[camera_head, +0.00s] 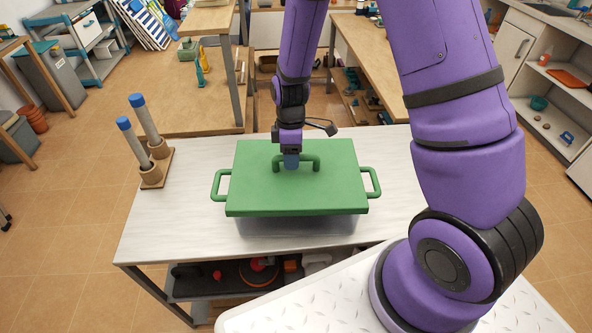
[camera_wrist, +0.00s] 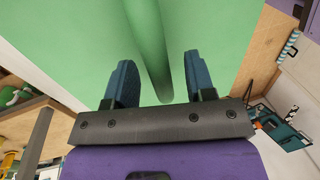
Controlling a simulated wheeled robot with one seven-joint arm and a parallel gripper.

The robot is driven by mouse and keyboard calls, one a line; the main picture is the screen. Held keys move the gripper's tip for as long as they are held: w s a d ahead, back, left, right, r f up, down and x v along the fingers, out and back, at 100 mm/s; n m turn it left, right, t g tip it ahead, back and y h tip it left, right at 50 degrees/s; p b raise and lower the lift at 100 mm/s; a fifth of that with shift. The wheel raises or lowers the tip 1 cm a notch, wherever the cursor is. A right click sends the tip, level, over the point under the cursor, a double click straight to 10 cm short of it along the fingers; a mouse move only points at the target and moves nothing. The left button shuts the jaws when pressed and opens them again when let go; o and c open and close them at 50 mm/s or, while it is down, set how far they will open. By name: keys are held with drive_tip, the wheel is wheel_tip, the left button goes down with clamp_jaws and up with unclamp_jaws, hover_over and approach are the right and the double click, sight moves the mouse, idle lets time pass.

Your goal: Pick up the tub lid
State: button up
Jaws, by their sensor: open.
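The green tub lid (camera_head: 258,185) lies on a clear tub (camera_head: 290,226) on the white table. It has an arched handle (camera_head: 312,161) on top and a loop handle at each side. My gripper (camera_head: 291,163) is at the middle of the top handle, pointing down. In the wrist view my gripper (camera_wrist: 158,84) is open, with its two blue fingers on either side of the green handle bar (camera_wrist: 148,45). The lid's top (camera_wrist: 70,40) fills much of that view.
A wooden rack (camera_head: 152,173) with two blue-capped tubes stands at the left of the white table (camera_head: 160,235). The table's lower shelf holds several items. Wooden workbenches (camera_head: 375,50) stand behind.

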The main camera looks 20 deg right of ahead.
drive_tip(key=shift+f, duration=0.3)
drive_tip(key=shift+c, duration=0.2)
clamp_jaws()
drive_tip(key=shift+r, duration=0.15)
